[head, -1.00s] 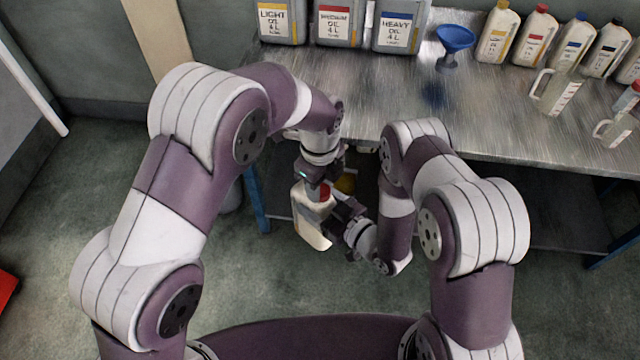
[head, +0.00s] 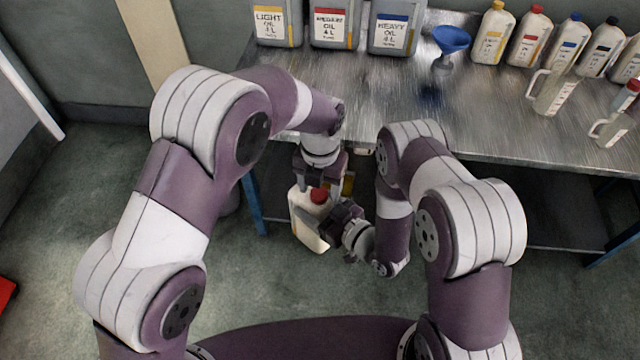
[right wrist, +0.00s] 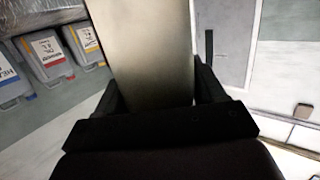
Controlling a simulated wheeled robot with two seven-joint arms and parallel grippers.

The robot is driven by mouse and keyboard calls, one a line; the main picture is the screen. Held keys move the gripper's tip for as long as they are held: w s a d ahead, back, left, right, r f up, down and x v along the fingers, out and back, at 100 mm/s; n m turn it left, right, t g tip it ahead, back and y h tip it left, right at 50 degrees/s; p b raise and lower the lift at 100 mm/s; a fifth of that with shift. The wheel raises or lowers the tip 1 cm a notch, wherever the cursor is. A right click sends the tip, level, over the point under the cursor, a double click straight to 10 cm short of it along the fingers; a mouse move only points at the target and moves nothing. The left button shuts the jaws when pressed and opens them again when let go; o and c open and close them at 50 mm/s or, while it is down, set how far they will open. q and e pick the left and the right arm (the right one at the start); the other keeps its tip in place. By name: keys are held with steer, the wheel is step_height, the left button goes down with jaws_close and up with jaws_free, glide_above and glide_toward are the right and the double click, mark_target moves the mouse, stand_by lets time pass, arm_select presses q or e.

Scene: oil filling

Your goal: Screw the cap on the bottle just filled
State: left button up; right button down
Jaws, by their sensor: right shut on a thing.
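The filled bottle (head: 306,230) is cream-white, with a red cap (head: 319,195) on its top. It is held off the floor in front of the workbench, tilted slightly in the head view. My right gripper (head: 330,222) is shut on its side. In the right wrist view the bottle (right wrist: 152,60) fills the space between the right fingers (right wrist: 155,95). My left gripper (head: 318,182) is just above the cap, pointing down, its fingers apart. The cap shows below it; how fully it is threaded cannot be seen.
The metal workbench (head: 400,120) holds several oil cans at the back, such as the heavy oil can (head: 393,28). A blue funnel (head: 450,40), several capped bottles and clear jugs (head: 552,92) stand to the right. Open floor lies left.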

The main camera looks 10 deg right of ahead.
arm_select(q)
steer(key=shift+r, duration=2.25)
steer(key=shift+c, duration=0.3)
